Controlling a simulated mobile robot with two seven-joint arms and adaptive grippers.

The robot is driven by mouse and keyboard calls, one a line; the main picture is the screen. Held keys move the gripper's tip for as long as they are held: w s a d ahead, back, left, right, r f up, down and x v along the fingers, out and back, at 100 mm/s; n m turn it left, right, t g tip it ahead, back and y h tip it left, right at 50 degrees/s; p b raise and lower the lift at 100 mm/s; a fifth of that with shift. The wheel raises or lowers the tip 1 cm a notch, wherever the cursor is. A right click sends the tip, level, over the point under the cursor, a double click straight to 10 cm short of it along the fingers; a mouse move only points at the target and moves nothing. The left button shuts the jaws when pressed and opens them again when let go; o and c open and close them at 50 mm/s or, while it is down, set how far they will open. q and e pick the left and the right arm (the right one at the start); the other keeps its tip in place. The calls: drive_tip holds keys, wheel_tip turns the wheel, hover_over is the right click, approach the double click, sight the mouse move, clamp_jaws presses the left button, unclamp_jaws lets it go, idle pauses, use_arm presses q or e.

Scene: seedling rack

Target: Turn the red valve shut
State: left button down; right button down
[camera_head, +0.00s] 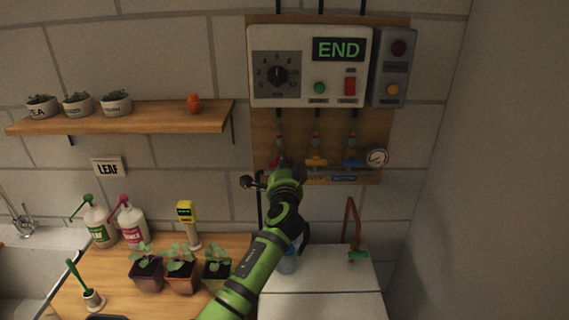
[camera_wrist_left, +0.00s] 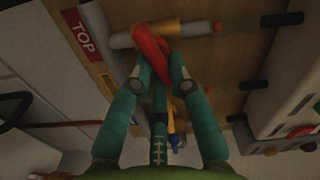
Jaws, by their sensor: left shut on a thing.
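The red valve handle (camera_wrist_left: 150,48) shows in the left wrist view, between the fingertips of my left gripper (camera_wrist_left: 157,78), which is shut on it. It sits on a grey pipe (camera_wrist_left: 122,41) by a red "TOP" label (camera_wrist_left: 81,35). In the head view my left gripper (camera_head: 281,165) reaches up to the pipe board (camera_head: 372,128) and hides most of the red valve. The yellow valve (camera_head: 316,162) and the blue valve (camera_head: 351,162) are to its right. My right gripper is not in view.
A control box (camera_head: 335,82) with an "END" display hangs above the valves. A gauge (camera_head: 377,157) is at the right. Potted seedlings (camera_head: 181,278) stand on the wooden bench below, left of my arm. A wooden shelf (camera_head: 150,116) is at the left.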

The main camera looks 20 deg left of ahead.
use_arm(q)
drive_tip(key=m, duration=0.3)
drive_tip(key=shift+f+m+p, duration=0.3)
drive_tip(key=shift+p, duration=0.05)
drive_tip(key=shift+f, duration=0.1)
idle(0.3)
drive_tip(key=c, duration=1.2)
unclamp_jaws()
drive_tip(key=shift+s, duration=0.15)
drive_tip(key=v, duration=1.2)
